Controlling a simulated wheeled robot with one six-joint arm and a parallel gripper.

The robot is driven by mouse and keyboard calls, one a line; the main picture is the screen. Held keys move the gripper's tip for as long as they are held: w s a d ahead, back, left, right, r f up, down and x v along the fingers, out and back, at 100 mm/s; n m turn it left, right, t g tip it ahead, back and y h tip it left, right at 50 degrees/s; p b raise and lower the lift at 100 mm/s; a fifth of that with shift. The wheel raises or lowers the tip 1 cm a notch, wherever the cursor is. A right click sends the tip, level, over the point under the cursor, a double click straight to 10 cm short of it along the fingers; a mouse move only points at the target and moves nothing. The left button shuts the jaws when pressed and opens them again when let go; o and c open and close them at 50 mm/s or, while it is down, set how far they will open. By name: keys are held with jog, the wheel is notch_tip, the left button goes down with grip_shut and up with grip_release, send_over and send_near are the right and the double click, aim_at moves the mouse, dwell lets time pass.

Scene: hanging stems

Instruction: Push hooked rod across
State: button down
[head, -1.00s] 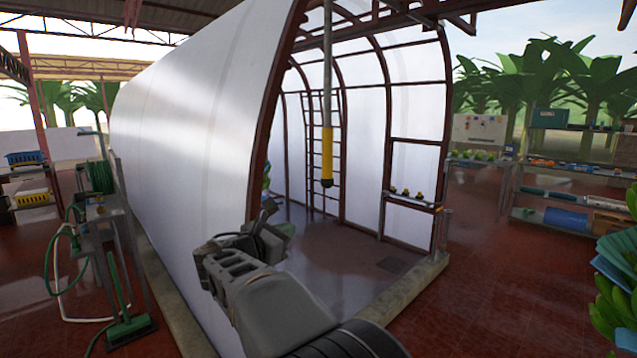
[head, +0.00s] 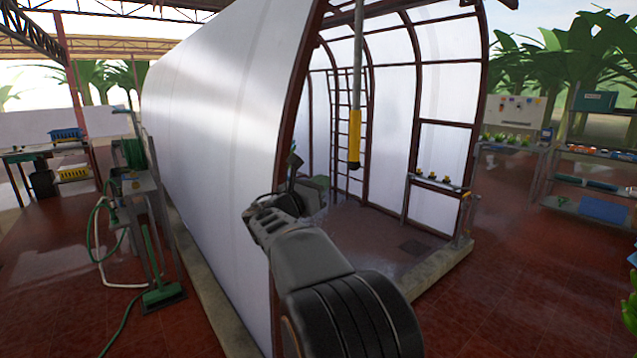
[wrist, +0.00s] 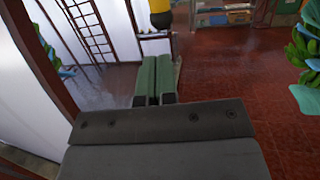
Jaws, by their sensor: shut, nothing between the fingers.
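The hooked rod (head: 355,110) hangs down at the tunnel's open front in the head view. It is a grey pole with a yellow lower grip and a black tip. Its yellow and black lower end (wrist: 160,18) also shows at the top of the wrist view, beyond the fingers. My gripper (head: 297,172) is left of and below the rod's tip in the head view, partly hidden by my own wrist. In the wrist view my gripper (wrist: 155,72) has its two green fingers together with nothing between them. The rod's top is out of view.
The white curved tunnel wall (head: 225,110) with its dark red front arch stands close to my arm. A ladder (head: 349,125) stands inside. A small shelf (head: 438,183) is on the tunnel's right. A hose stand (head: 135,190) is at left. Red floor at right is open.

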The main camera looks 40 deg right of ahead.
aim_at(350, 163)
jog(key=p+x, duration=0.3)
jog(key=x, duration=0.7)
jog(key=shift+d, duration=0.15)
